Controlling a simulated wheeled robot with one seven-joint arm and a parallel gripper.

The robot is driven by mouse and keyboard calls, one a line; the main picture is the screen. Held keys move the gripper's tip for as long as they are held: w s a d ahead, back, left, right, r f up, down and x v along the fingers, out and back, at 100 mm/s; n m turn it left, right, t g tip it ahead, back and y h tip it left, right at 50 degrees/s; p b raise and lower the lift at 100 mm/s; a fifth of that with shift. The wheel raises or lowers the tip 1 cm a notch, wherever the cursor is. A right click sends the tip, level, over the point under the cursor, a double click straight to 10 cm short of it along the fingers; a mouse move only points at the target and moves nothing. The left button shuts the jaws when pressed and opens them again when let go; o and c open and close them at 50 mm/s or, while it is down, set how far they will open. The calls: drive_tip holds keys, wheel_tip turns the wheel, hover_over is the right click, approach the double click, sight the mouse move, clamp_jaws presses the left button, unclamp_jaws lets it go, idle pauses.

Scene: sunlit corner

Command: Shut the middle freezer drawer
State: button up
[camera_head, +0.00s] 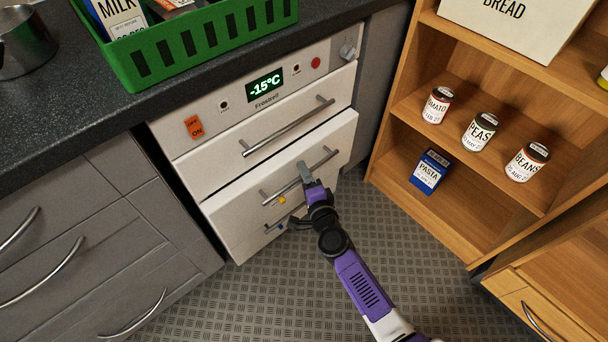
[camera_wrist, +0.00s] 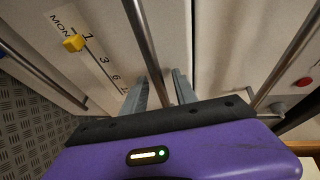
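The white freezer (camera_head: 222,122) has stacked drawers with bar handles. The front of the middle drawer (camera_head: 237,189) appears to stand out a little from the top drawer (camera_head: 215,155). My gripper (camera_head: 304,172) is at the middle drawer's handle (camera_head: 325,158).
A dark counter (camera_head: 90,105) with a green crate (camera_head: 215,40) is above. Grey cabinets (camera_head: 110,225) stand left. A wooden shelf (camera_head: 395,115) with cans and a pasta box (camera_head: 430,171) stands right. The floor (camera_head: 290,290) around my arm is clear.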

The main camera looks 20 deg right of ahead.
clamp_jaws()
idle(1.3)
